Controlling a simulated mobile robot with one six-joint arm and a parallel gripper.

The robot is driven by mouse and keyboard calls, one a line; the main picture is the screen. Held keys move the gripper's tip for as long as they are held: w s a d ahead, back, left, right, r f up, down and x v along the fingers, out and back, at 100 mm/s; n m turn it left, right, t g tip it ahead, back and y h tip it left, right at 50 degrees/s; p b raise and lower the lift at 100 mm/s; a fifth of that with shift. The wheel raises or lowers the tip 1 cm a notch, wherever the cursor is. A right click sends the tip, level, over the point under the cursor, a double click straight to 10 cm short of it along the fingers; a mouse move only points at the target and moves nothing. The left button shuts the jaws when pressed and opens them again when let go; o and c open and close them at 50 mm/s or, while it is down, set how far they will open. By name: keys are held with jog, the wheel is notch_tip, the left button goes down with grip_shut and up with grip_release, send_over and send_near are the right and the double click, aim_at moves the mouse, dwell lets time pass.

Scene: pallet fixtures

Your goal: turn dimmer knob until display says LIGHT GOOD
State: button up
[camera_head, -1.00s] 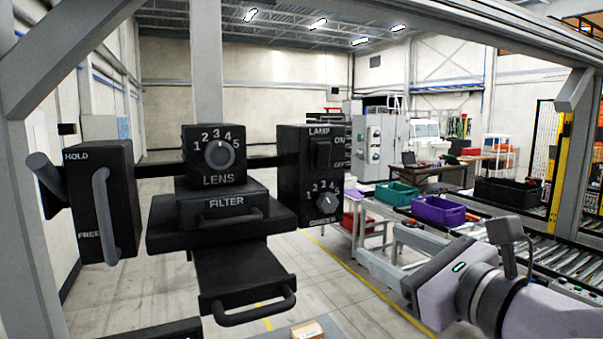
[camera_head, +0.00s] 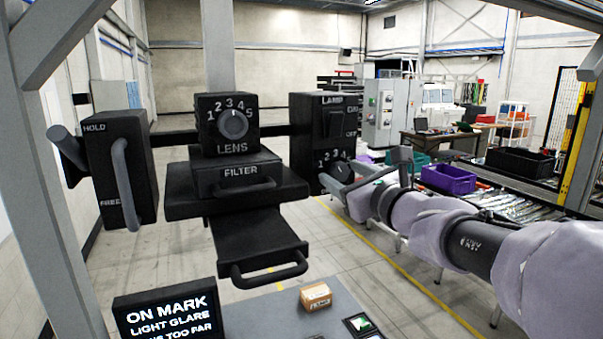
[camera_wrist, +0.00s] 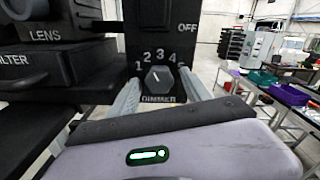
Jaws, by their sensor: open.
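The dimmer knob (camera_head: 342,172) is a small grey dial on the lower part of the black lamp box (camera_head: 308,125), ringed by numbers 1 to 5. In the wrist view the knob (camera_wrist: 158,79) shows whole, its light mark pointing up and slightly left, near 2 to 3. My gripper (camera_wrist: 160,88) is open, with one finger on each side of the knob in the picture and gaps between; I cannot tell how deep the tips reach. In the head view my gripper (camera_head: 358,172) is at the box's lower right. The display (camera_head: 168,315) reads "ON MARK", "LIGHT GLARE", then a cut-off line ending "TOO FAR".
The lamp switch (camera_head: 334,122) sits above the dimmer. Left are the lens knob (camera_head: 233,123), the filter drawer (camera_head: 240,178) with its handle, and the hold/free lever (camera_head: 125,183). A purple bin (camera_head: 448,180) stands behind my arm.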

jog(key=shift+s, duration=0.1)
grip_shut()
jog(key=n+b, duration=0.1)
jog(key=b, duration=0.1)
jog(key=n+b, duration=0.1)
jog(key=b, duration=0.1)
jog(key=shift+f+n, duration=0.25)
jog(key=shift+n, duration=0.05)
jog(key=n+b, duration=0.3)
jog(key=b, duration=0.1)
jog(key=shift+r, duration=0.2)
jog(key=shift+n, duration=0.3)
grip_release()
jog(key=shift+r, duration=0.1)
